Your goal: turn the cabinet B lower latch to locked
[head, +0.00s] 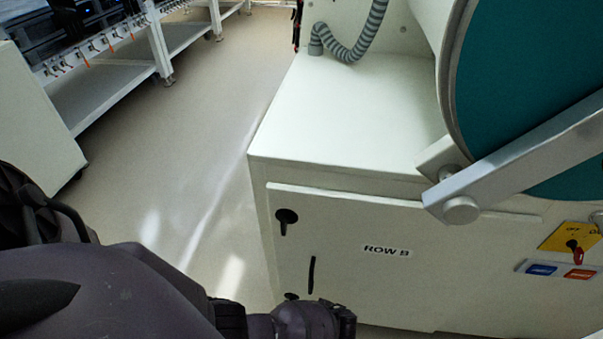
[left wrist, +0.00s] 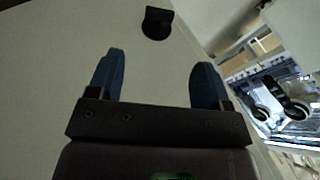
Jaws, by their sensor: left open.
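The white cabinet (head: 345,285) marked ROW B has a black upper latch (head: 287,216) near its door's top left corner, with a tab pointing down. The lower latch (head: 291,296) is a small dark shape just above my left arm, mostly hidden, so its angle cannot be read. My left gripper (head: 335,318) is low in front of the door in the head view. In the left wrist view, my left gripper (left wrist: 158,78) is open and empty. A black latch (left wrist: 157,24) with a tab lies beyond its fingertips, apart from them. My right gripper is not in view.
A black slot handle (head: 311,275) is on the door. A grey lever (head: 525,160) crosses the teal round door (head: 520,80). A yellow switch plate (head: 570,238) is at right. The floor (head: 185,150) left of the cabinet is clear. A bench (head: 120,65) stands beyond.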

